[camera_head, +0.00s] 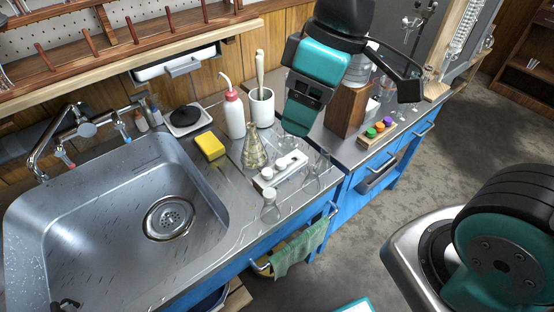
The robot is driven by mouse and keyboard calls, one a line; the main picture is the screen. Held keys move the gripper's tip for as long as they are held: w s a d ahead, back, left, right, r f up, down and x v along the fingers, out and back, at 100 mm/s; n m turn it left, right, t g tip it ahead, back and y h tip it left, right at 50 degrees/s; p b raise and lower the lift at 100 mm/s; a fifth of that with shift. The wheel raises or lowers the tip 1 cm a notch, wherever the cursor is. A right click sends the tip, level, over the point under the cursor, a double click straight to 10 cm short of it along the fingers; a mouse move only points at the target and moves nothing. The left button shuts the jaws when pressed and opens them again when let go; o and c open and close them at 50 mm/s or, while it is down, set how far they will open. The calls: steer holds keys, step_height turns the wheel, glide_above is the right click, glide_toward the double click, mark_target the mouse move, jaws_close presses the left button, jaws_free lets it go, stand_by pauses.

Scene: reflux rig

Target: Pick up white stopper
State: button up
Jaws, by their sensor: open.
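A small light rack (290,177) on the counter right of the sink holds a few small white pieces. One rounded white piece, which looks like the white stopper (267,173), sits at its left end; at this size I cannot be sure which piece is the stopper. My gripper (352,105) hangs from the top of the picture, above and to the right of the rack.
Glass flasks (254,150) stand close around the rack. A white wash bottle (235,114), a white cup (261,107) and a yellow sponge (210,145) are nearby. A wooden block (346,108) and coloured stoppers (379,127) stand right. The steel sink (110,235) lies left.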

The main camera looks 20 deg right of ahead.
steer(key=w+d+f+n+h+b, duration=0.35)
steer(key=w+f+n+b, duration=0.2)
steer(key=w+f, duration=1)
glide_above(281, 162)
steer(key=shift+n, duration=0.45)
step_height(281, 162, down, 10)
steer(key=shift+d+f, duration=0.15)
steer(key=shift+f, duration=3)
steer(key=c, duration=1)
steer(key=shift+r, duration=0.1)
